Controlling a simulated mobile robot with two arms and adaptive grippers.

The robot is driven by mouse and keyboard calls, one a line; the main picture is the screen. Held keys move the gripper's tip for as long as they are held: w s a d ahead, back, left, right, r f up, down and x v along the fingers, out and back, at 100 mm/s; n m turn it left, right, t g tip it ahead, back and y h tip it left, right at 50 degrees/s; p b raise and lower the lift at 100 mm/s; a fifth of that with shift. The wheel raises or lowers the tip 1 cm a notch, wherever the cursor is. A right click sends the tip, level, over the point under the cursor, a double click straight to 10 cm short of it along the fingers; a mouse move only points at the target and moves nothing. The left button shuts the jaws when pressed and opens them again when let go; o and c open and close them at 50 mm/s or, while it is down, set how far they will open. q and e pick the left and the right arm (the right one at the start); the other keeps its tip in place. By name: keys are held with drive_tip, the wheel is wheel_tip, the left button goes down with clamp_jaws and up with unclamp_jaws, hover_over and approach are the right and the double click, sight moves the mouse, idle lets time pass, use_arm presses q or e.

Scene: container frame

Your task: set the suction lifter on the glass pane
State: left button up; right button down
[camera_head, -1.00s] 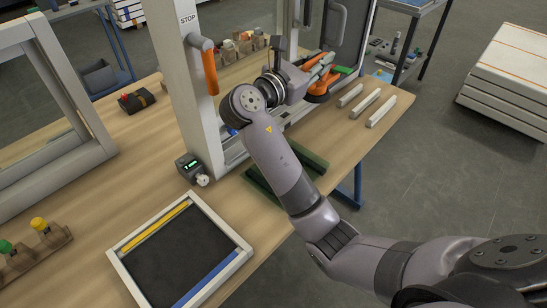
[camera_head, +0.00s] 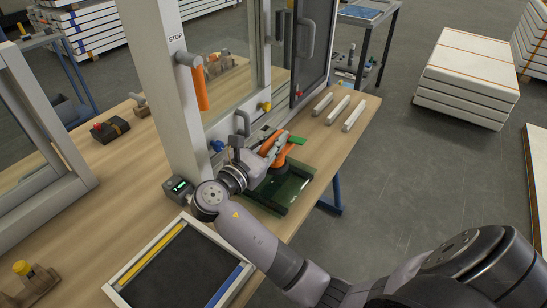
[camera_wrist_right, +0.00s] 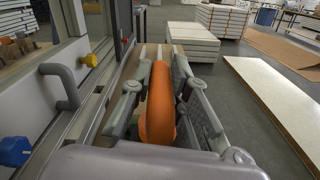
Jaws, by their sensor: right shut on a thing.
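The dark green glass pane (camera_head: 296,190) lies flat near the table's front edge, partly hidden by my right arm and the lifter. The lifter is over the pane's far part; I cannot tell whether it touches the glass. My left gripper is not in view.
A white frame post with an orange handle (camera_head: 200,88) stands just left of my arm. A grey pull handle (camera_wrist_right: 62,86) and blue knob (camera_wrist_right: 14,151) are close on the left. White bars (camera_head: 338,109) lie beyond the pane. A dark framed tray (camera_head: 233,288) lies in front.

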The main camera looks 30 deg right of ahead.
sight(280, 165)
drive_tip(key=shift+f, duration=0.7)
wheel_tip(280, 165, down, 4)
drive_tip(key=shift+r, duration=0.1)
drive_tip(key=c, duration=1.5)
unclamp_jaws()
drive_tip(key=shift+c, duration=0.2)
